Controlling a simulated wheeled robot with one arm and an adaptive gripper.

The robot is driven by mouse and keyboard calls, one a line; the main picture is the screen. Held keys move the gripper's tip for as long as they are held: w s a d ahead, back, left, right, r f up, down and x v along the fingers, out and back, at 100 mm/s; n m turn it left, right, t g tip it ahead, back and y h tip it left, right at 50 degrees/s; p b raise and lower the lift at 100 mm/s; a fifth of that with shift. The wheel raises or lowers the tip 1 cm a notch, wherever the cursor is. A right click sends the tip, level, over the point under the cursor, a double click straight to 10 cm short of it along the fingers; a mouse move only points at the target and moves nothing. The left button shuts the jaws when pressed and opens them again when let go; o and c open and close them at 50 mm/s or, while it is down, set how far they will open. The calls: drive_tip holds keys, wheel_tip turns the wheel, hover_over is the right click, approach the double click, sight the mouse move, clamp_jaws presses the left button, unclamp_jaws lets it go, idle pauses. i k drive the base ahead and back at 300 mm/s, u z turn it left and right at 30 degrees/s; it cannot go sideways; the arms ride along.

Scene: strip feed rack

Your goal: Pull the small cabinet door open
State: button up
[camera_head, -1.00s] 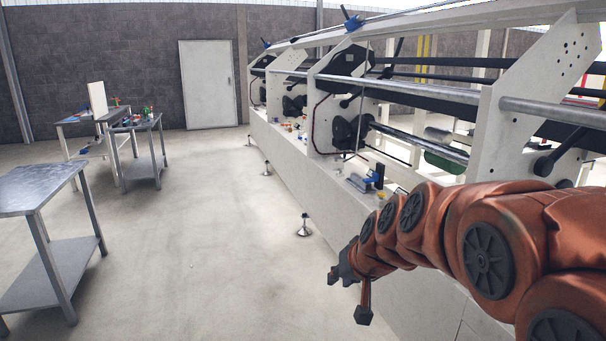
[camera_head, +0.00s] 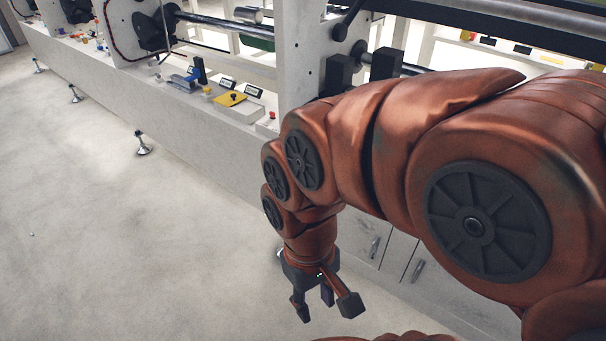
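Small white cabinet doors show low on the side of the long machine, right of my gripper. One door (camera_head: 362,238) has a grey upright handle (camera_head: 374,247). Another door (camera_head: 437,292) to its right has a similar handle (camera_head: 418,270). Both look closed, and my arm hides parts of them. My gripper (camera_head: 327,303) hangs at the lower middle, fingers pointing down and spread apart. It is open and empty, to the left of the handles and apart from them.
The white machine (camera_head: 200,140) runs from the upper left to the right. A yellow plate (camera_head: 230,99) and small fittings sit on its ledge. Levelling feet (camera_head: 143,148) stand along its base. The concrete floor (camera_head: 120,250) at left is clear.

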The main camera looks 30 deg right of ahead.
sight(364, 236)
drive_tip(key=z, duration=0.05)
drive_tip(key=k, duration=0.5)
drive_tip(key=u, duration=1.25)
drive_tip(key=i, duration=0.65)
drive_tip(key=z, duration=0.8)
